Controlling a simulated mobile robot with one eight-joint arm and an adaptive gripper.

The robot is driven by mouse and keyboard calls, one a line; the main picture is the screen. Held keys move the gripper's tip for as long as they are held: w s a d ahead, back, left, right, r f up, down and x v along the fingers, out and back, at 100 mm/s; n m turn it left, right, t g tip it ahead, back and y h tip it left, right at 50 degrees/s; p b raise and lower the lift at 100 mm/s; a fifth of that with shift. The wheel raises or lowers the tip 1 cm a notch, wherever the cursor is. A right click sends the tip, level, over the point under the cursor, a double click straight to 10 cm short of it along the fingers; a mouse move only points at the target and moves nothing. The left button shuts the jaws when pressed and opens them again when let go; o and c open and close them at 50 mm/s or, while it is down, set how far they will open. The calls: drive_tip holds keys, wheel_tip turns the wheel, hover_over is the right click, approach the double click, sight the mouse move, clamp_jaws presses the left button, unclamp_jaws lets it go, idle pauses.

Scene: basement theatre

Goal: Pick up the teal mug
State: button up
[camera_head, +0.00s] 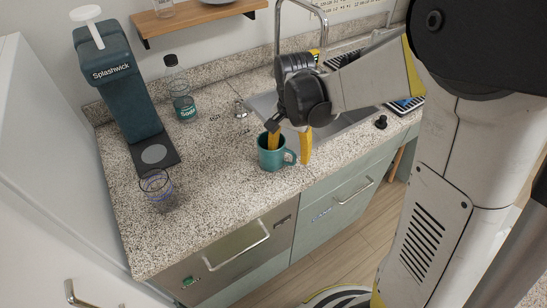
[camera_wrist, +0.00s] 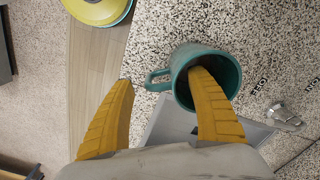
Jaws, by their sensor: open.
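The teal mug (camera_head: 268,159) stands upright on the speckled countertop, close to the front edge, with its handle toward the right in the head view. In the wrist view the mug (camera_wrist: 216,57) shows its open mouth and its handle toward the left. My gripper (camera_head: 290,152) is open around the mug's handle side. One yellow finger reaches into the mug's mouth and the other is outside, beyond the handle. In the wrist view my gripper (camera_wrist: 160,79) has the handle between its fingertips. I cannot tell whether either finger touches the mug.
A sink (camera_head: 338,126) with a tall faucet (camera_head: 323,25) lies behind my gripper. A Splashwick dispenser (camera_head: 118,85), a soda bottle (camera_head: 181,95) and a clear glass (camera_head: 156,187) stand to the left. The counter between the glass and mug is clear.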

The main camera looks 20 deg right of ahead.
drive_tip(key=shift+f, duration=0.2)
drive_tip(key=shift+c, duration=0.5)
clamp_jaws()
drive_tip(key=shift+r, duration=0.2)
